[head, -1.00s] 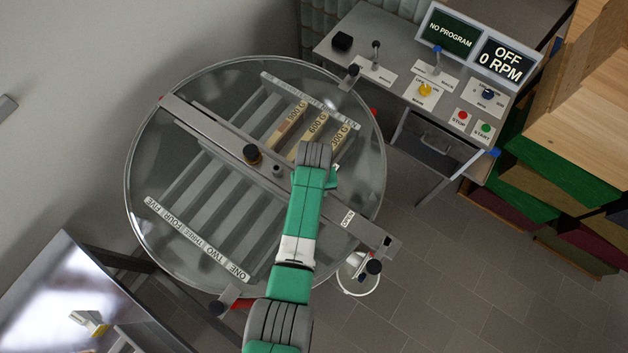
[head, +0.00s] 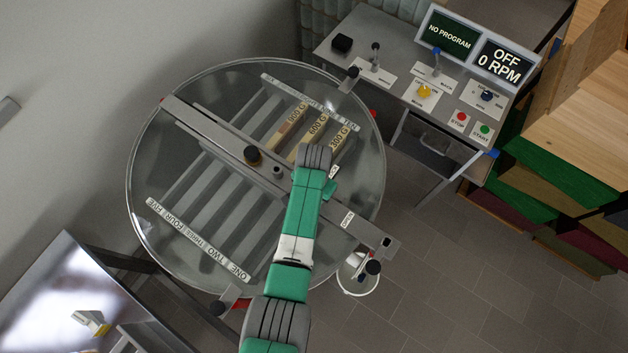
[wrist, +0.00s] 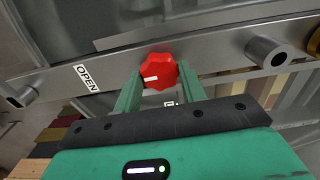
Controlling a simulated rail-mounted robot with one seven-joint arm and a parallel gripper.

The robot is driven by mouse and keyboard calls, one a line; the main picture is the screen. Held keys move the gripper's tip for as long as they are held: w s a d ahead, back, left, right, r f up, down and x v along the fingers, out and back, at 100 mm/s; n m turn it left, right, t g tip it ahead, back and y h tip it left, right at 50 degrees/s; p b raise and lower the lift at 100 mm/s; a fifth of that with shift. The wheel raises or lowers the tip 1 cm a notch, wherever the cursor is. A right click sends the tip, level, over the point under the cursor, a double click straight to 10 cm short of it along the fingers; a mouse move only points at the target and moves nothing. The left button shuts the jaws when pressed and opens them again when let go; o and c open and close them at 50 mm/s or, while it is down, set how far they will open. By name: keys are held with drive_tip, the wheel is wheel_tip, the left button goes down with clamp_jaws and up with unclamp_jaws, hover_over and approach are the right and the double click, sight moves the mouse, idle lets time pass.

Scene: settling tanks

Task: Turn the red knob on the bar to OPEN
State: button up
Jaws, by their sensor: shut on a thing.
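The red knob (wrist: 158,68) sits on the metal bar (wrist: 215,62) in the wrist view. Its white mark points left, roughly toward the OPEN label (wrist: 87,77). My gripper (wrist: 159,84) is shut on the knob, one green finger on each side. Another small label (wrist: 168,103) is mostly hidden behind my gripper. In the head view the bar (head: 212,130) crosses the round tank, and the OPEN label (head: 347,219) lies on it right of my arm. My arm hides the knob there.
The tank (head: 135,215) holds slats and labelled weights under the bar. A black knob (head: 252,156) and a short metal post (wrist: 265,50) stand on the bar. A control desk (head: 395,45) is at the upper right; a white bucket (head: 352,284) is below the bar's end.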

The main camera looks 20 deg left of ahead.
idle(0.4)
drive_tip(key=o, duration=1)
wheel_tip(320, 180, up, 8)
drive_tip(key=shift+f, duration=0.1)
